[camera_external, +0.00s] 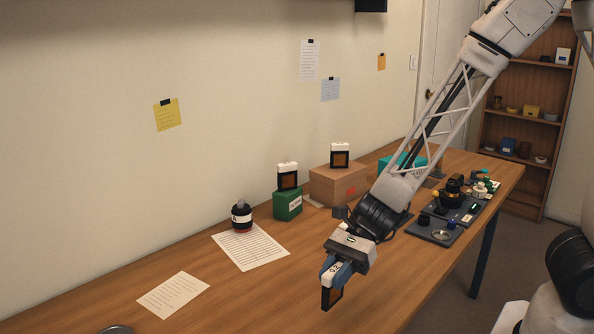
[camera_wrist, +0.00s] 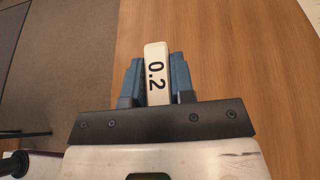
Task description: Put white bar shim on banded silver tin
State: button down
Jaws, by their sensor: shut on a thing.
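My gripper (camera_external: 332,283) is shut on a white bar shim marked 0.2 (camera_wrist: 156,75), held above the front part of the table. In the external view, a dark frame with a brown middle (camera_external: 331,297) hangs below the white part. In the wrist view, the blue fingers (camera_wrist: 157,80) press on both sides of the white bar. A round grey metal thing (camera_external: 116,329) is cut off at the bottom edge; it may be the banded silver tin, but I cannot tell. My gripper is to its right and well apart from it.
Similar white-topped dark frames stand on a green box (camera_external: 288,206) and a cardboard box (camera_external: 338,186). A black jar with a white band (camera_external: 241,217) stands on a paper sheet (camera_external: 252,248). A dark tray (camera_external: 431,236) holds several parts. The front-left tabletop is mostly clear.

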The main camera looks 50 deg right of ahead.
jog(key=w+a+r+n+g, duration=0.1)
jog(key=w+a, duration=0.4)
jog(key=a, duration=0.3)
jog(key=w+a+r+n+g, duration=0.1)
jog(key=w+a+g, duration=0.1)
jog(key=w+a, duration=0.3)
jog(key=w+a+r+n+g+h, duration=0.1)
jog(key=w+a, duration=0.4)
jog(key=a, duration=0.7)
jog(key=shift+a+n, duration=0.4)
jog(key=shift+n, duration=0.1)
jog(key=w+a+f, duration=0.1)
jog(key=w+a, duration=0.9)
jog(key=shift+w+a+f, duration=0.15)
jog(key=shift+w+a, duration=0.1)
jog(key=shift+a, duration=0.15)
jog(key=shift+a, duration=0.1)
jog(key=shift+w+a+f+g, duration=0.15)
jog(key=shift+f, duration=0.75)
jog(key=shift+w+a+f+g, duration=0.1)
jog(key=shift+w+f+g, duration=0.05)
jog(key=shift+f, duration=0.75)
